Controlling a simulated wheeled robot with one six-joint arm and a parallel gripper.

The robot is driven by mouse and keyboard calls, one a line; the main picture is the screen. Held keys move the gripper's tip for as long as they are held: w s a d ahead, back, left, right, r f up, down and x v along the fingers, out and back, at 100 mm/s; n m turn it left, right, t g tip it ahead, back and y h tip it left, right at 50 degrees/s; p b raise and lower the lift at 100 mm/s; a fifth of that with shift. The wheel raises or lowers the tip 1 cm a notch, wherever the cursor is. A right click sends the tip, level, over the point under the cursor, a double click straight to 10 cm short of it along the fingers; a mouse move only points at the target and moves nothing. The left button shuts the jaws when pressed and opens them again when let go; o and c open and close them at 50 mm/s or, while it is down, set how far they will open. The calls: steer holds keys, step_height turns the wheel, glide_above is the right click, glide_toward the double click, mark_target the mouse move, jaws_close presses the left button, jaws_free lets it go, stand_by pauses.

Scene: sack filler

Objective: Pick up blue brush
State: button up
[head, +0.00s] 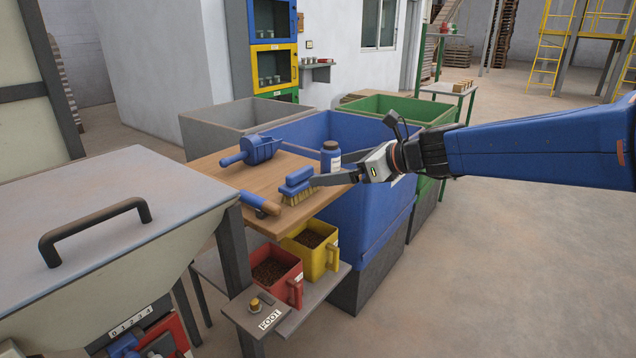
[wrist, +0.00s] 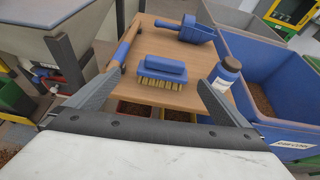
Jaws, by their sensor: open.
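The blue brush (head: 297,183) has a blue back and tan bristles and lies bristles down near the front edge of the wooden board. It also shows in the wrist view (wrist: 163,69), ahead of my gripper and between the lines of its two fingers. My gripper (head: 318,181) is open and empty, coming in from the right, with its fingers close to the brush in the head view. In the wrist view my gripper (wrist: 158,87) has its fingers spread wide on either side, and I see no contact with the brush.
On the board (head: 225,176) are a blue scoop (head: 257,151), a blue-and-wood handled tool (head: 260,203) and a blue bottle (head: 331,157) with a white label. The bottle stands close to my right finger in the wrist view. Red (head: 278,276) and yellow (head: 313,251) jugs sit below.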

mark_target(296, 171)
steer(key=shift+m, duration=0.3)
steer(key=x, duration=1.1)
steer(key=w+x, duration=0.1)
steer(key=x, duration=0.5)
steer(key=shift+w+r, duration=0.25)
steer(key=shift+r, duration=0.05)
steer(key=shift+c, duration=0.6)
steer(key=c, duration=1.1)
